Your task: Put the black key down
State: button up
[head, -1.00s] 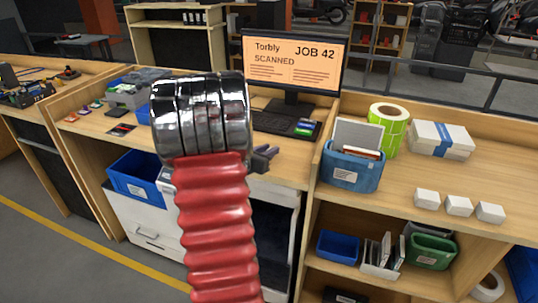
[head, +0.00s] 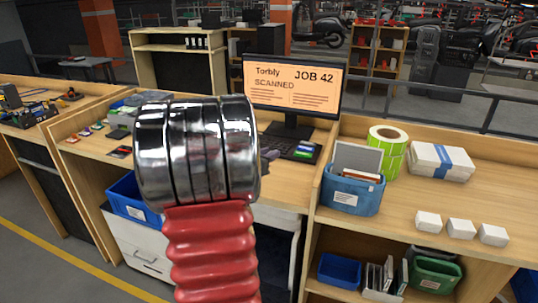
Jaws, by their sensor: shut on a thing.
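My gripper (head: 270,155) is mostly hidden behind the large chrome rings of my own arm.
A monitor (head: 292,85) reads "JOB 42 SCANNED" behind a keyboard (head: 292,147). To the right stand a blue bin (head: 352,198), a green label roll (head: 388,150) and white boxes (head: 461,229). Colored cards and a dark tray lie left. A railing runs behind.

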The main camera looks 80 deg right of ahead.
jog(key=shift+w+a, duration=0.1)
jog(key=shift+w, duration=0.2)
jog(key=w+a+f+n+t, duration=0.2)
jog(key=w+a+n+t, duration=0.15)
jog(key=w+a, duration=0.65)
jog(key=w+a+f+n+t+y, duration=0.1)
jog(key=w+a+f+n+t, duration=0.2)
jog(key=w+a, duration=0.7)
jog(key=w+a+f+n+t, duration=0.1)
jog(key=w+a+n+t, duration=0.35)
jog(key=w, duration=0.95)
jog(key=w+a+f+n+t+y, duration=0.1)
jog(key=w+a+n+t+y, duration=0.1)
jog(key=a, duration=1.1)
jog(key=w+a+f+n+t+y, duration=0.2)
jog(key=w+a+y, duration=0.1)
jog(key=a, duration=1)
jog(key=w+a+f+n+t+y, duration=0.1)
jog(key=w+a+n+t+y, duration=0.1)
jog(key=a, duration=1.1)
jog(key=shift+w+a+f+n+t+y, duration=0.3)
jog(key=shift+n+t+y, duration=0.25)
jog(key=shift+y, duration=0.35)
jog(key=shift+d, duration=0.1)
